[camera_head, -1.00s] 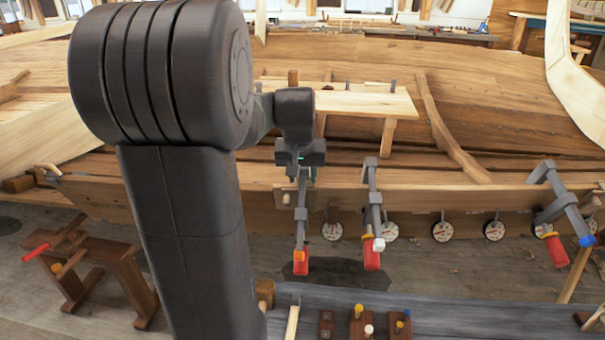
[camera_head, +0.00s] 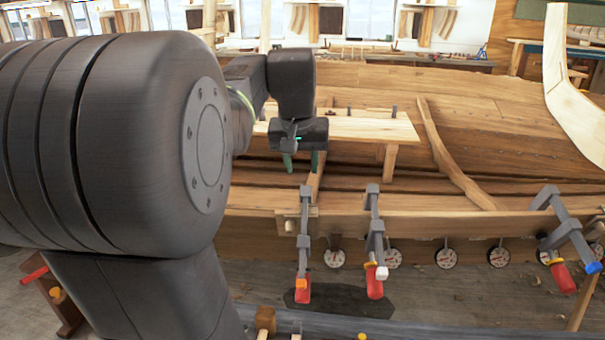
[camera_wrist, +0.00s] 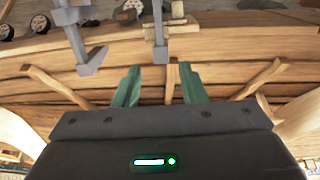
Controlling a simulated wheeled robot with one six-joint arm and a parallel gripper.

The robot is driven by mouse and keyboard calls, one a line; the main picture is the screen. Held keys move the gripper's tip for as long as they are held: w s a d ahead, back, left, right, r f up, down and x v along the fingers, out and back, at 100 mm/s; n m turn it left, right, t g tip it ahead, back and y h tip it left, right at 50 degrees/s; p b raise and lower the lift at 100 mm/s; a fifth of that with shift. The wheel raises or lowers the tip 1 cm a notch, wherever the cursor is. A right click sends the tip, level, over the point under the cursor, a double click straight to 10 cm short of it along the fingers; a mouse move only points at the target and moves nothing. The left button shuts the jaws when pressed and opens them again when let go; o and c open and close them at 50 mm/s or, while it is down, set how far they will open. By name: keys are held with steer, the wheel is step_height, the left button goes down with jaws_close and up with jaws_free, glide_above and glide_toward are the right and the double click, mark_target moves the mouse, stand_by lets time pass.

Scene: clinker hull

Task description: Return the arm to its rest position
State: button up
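My gripper (camera_head: 302,161) hangs above the plank edge of the hull (camera_head: 400,222), in front of the pale bench board. In the wrist view its two green fingers (camera_wrist: 158,86) stand well apart with nothing between them. Below it in the head view, a grey clamp with a red handle (camera_head: 304,240) sits on the plank edge, apart from the fingers. A second clamp (camera_head: 374,240) is just to its right. Two clamps also show near the top of the wrist view, at the left (camera_wrist: 76,35) and the middle (camera_wrist: 158,28).
Another clamp (camera_head: 562,235) grips the plank at the right. Several round dials (camera_head: 446,258) hang along the plank's lower edge. A pale board (camera_head: 350,127) lies across the hull behind my gripper. A dark bench edge (camera_head: 400,328) runs along the front.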

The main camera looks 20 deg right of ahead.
mark_target(305, 201)
stand_by(0.4)
steer(key=x, duration=1.3)
steer(key=shift+f, duration=0.35)
steer(key=shift+w+d, duration=0.1)
steer(key=shift+r, duration=0.1)
